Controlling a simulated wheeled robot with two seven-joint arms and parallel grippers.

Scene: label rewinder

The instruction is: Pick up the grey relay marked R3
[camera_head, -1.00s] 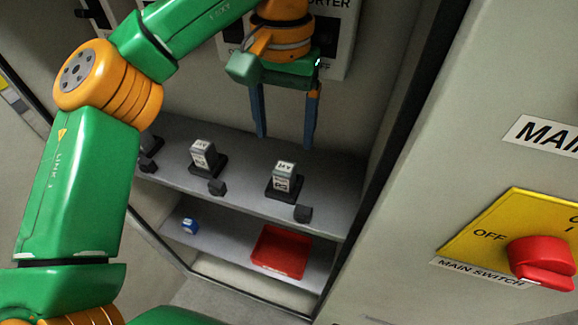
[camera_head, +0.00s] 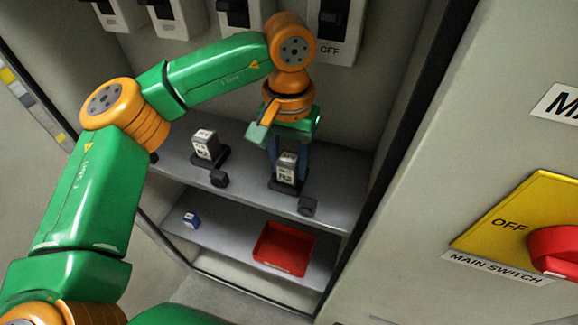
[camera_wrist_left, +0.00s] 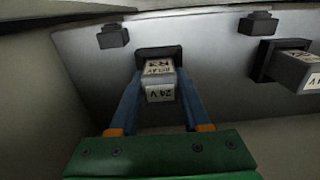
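The grey relay marked R3 (camera_head: 287,168) stands upright in a black socket at the right of the upper shelf. In the left wrist view the relay (camera_wrist_left: 159,80) shows its "RELAY R3" and "24V" labels. My left gripper (camera_head: 289,160) has come down over it from above. In the wrist view the two blue fingers of the left gripper (camera_wrist_left: 159,88) stand on either side of the relay, with a narrow gap visible beside it. The gripper looks open. My right gripper is in neither view.
A second grey relay (camera_head: 206,146) stands left on the same upper shelf (camera_head: 245,188). Small black blocks (camera_head: 308,206) sit before the sockets. A red tray (camera_head: 283,248) and a blue block (camera_head: 191,220) lie on the lower shelf. A cabinet wall stands close at right.

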